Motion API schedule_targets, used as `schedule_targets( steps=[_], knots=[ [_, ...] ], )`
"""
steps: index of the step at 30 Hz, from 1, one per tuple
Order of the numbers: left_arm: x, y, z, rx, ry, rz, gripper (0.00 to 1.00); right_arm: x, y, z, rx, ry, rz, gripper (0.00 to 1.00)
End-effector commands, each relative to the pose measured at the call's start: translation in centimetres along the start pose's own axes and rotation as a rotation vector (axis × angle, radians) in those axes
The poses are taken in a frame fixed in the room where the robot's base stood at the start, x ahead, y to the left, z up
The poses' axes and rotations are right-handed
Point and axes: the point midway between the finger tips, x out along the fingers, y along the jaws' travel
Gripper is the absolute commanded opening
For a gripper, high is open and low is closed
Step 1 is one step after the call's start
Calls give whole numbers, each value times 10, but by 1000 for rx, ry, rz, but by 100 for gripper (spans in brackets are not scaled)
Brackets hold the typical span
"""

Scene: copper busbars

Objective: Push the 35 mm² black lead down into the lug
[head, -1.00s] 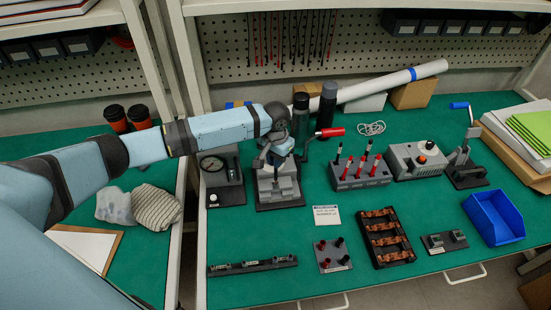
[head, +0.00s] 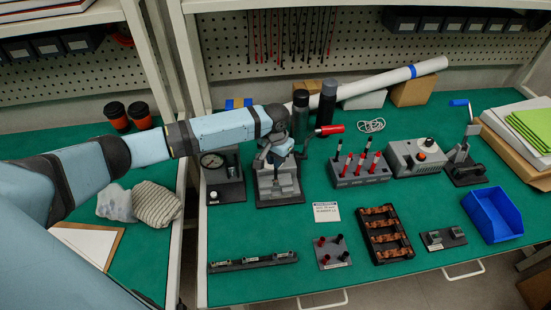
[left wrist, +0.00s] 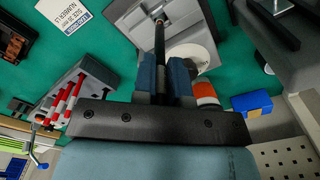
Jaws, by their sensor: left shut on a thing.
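My left gripper (head: 277,158) is over the grey bench fixture (head: 279,190) in the middle left of the green bench. In the left wrist view its two fingers (left wrist: 166,84) are closed around the black lead (left wrist: 159,42). The lead runs out from between the fingers toward the grey fixture (left wrist: 190,18). The lug is not clearly visible, so I cannot tell how far the lead's end is inside it. My right gripper is not in view.
A rack of red-handled tools (head: 359,171) stands right of the fixture, and a dial gauge stand (head: 222,180) left of it. Dark bottles (head: 327,103) stand behind. A busbar tray (head: 386,234) and blue bin (head: 493,216) lie front right.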

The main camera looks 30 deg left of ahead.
Motion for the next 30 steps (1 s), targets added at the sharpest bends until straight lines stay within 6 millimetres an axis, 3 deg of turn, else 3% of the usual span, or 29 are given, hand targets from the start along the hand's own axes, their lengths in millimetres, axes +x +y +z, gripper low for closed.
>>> schedule_targets(
  steps=[26,27,30],
  knots=[
    [12,-1,0,0,-1,0,0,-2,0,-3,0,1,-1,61],
    [12,-1,0,0,-1,0,22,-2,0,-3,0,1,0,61],
    [12,-1,0,0,-1,0,42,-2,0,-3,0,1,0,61]
  ],
)
